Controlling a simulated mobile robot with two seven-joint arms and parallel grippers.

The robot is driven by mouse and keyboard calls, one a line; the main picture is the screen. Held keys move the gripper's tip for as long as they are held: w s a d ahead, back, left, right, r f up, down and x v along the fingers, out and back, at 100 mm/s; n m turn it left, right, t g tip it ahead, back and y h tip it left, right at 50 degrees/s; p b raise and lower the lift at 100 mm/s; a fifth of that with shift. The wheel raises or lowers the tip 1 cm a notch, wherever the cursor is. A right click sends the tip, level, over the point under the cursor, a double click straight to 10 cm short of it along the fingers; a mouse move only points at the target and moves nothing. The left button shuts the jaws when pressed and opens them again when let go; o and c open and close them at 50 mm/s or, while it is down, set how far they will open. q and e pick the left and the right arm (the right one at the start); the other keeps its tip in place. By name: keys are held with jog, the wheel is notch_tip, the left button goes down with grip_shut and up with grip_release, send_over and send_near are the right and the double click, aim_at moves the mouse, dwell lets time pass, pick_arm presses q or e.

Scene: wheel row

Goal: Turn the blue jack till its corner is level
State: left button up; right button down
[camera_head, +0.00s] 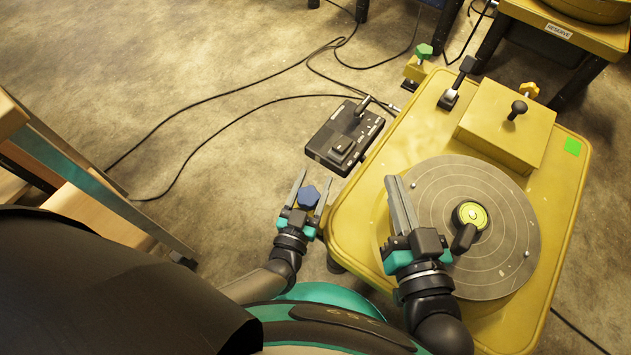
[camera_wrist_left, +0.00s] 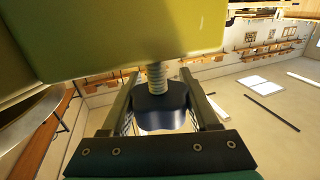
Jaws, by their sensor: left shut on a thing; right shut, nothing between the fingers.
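The blue jack (camera_head: 308,196) is a lobed knob at the left corner of the yellow machine (camera_head: 350,200). My left gripper (camera_head: 311,192) is shut on it, one finger on each side. In the left wrist view the dark blue knob (camera_wrist_left: 162,108) sits between the fingers, with a threaded screw (camera_wrist_left: 157,78) rising from it into the yellow underside (camera_wrist_left: 130,40). My right gripper (camera_head: 395,190) is shut and empty, above the left edge of the round grey plate (camera_head: 480,200). On the plate is a round yellow-green level (camera_head: 470,213); its bubble is too small to read.
A black control box (camera_head: 345,137) with a cable stands beside the machine's left edge. A wooden shelf (camera_head: 80,200) stands left; open floor (camera_head: 200,120) lies between.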

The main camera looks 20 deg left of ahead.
pick_arm(q)
jog(key=y, duration=0.1)
jog(key=n+y, duration=0.2)
jog(key=shift+a+y, duration=0.25)
jog(key=shift+y, duration=0.15)
jog(key=shift+a+n+y, duration=0.15)
jog(key=shift+n+y, duration=0.35)
pick_arm(e)
jog(key=shift+s+a+r, duration=0.1)
jog(key=shift+a+r, duration=0.05)
jog(key=shift+r, duration=0.05)
jog(key=shift+r+t, duration=0.15)
jog(key=shift+t, duration=0.15)
pick_arm(q)
jog(key=shift+r, duration=0.1)
jog(key=o, duration=1.4)
pick_arm(e)
jog(key=shift+s+f, duration=0.1)
jog(key=shift+f, duration=0.1)
pick_arm(q)
jog(key=shift+s, duration=0.1)
